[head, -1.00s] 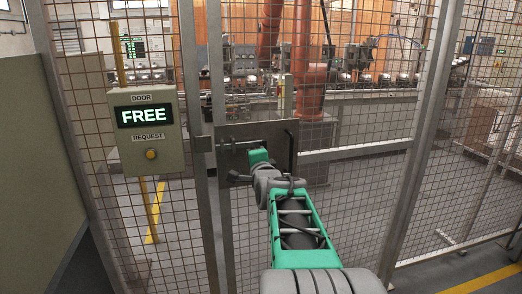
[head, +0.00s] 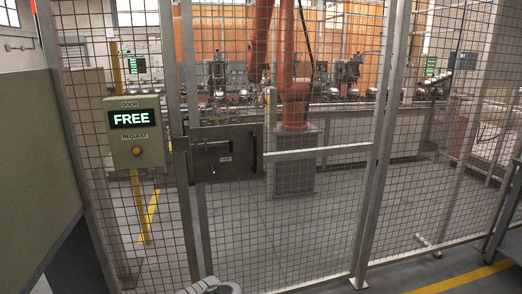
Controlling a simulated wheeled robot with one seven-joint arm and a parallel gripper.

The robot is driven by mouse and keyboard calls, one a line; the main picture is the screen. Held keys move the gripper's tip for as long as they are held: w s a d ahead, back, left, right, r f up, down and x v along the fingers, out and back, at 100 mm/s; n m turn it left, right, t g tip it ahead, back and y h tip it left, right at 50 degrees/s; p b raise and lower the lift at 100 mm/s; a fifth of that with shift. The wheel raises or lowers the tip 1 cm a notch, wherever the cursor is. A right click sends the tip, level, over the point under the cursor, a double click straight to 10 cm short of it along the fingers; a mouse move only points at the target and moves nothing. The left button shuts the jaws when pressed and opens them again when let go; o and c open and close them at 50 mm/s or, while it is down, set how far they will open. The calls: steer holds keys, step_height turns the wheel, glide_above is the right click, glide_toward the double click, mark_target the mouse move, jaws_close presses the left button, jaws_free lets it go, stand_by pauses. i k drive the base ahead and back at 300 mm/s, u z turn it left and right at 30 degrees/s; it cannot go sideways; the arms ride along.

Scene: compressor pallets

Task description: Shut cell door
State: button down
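The cell door (head: 318,152) is a wire-mesh panel in a grey metal frame, ahead of me in the middle of the head view. Its left edge stands close beside the fence post (head: 176,145), and I see no wide gap there. A dark lock plate (head: 240,140) with a handle is fixed at that edge, about mid-height. I cannot tell whether the latch is engaged. My gripper is out of view; only a pale grey rounded part of my arm shows at the bottom edge.
A green-grey panel (head: 40,150) stands at the far left. Behind the mesh are an orange robot (head: 295,95) and a conveyor line. A dark structure (head: 506,215) stands at the right edge.

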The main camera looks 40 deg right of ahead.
mark_target(248, 158)
steer(key=u, duration=0.2)
steer(key=k, duration=0.35)
steer(key=z, duration=1.15)
steer(key=i, duration=1.4)
steer(key=u, duration=0.75)
